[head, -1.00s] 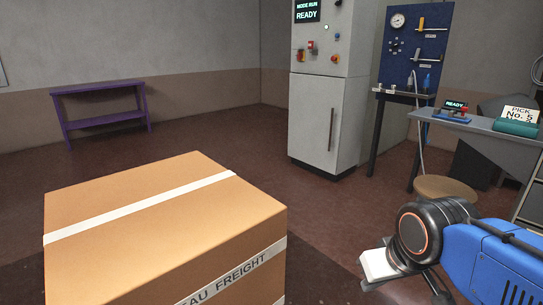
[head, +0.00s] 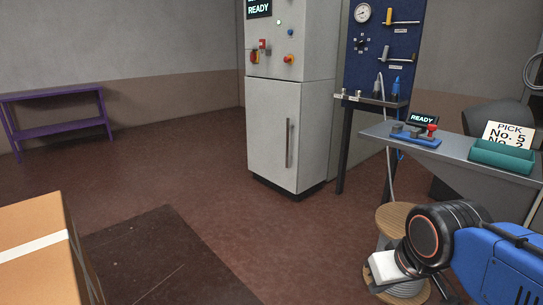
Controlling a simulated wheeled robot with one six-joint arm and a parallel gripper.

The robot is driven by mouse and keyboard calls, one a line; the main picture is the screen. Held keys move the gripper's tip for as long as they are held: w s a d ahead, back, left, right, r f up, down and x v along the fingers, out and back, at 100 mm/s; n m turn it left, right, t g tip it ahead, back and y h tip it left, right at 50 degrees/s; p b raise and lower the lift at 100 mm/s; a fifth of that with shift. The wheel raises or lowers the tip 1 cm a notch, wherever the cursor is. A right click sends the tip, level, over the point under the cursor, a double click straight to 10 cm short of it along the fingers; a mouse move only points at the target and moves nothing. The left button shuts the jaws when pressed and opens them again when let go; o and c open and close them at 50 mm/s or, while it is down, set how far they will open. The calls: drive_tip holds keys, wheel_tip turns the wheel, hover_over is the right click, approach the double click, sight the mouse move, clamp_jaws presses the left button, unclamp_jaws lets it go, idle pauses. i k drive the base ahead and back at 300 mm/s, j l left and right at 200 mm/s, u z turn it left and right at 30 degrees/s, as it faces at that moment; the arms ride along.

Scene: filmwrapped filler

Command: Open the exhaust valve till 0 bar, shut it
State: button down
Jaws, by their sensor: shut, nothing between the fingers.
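A blue upright panel (head: 378,68) stands right of the cabinet. It carries a round white gauge (head: 362,13) at its top left; the needle is too small to read. A yellow-handled lever (head: 401,22) sits at the upper right and a grey-handled lever (head: 398,53) below it. Their labels are unreadable, so I cannot tell which is the exhaust valve. My gripper (head: 388,277) shows as a pale block at the bottom right, beyond my dark wrist. It looks shut and empty, well in front of the panel and touching nothing on it.
A grey table (head: 455,152) with a blue control box (head: 415,138) and a green tray (head: 503,156) stands at right. A round wooden-topped stool or drum (head: 393,216) is close behind my gripper. A grey cabinet (head: 272,130) stands centre; a carton (head: 35,235) is lower left. Floor between is clear.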

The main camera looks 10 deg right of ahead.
sight(386, 51)
drive_tip(key=i+l+z, duration=0.1)
drive_tip(key=i+l, duration=0.75)
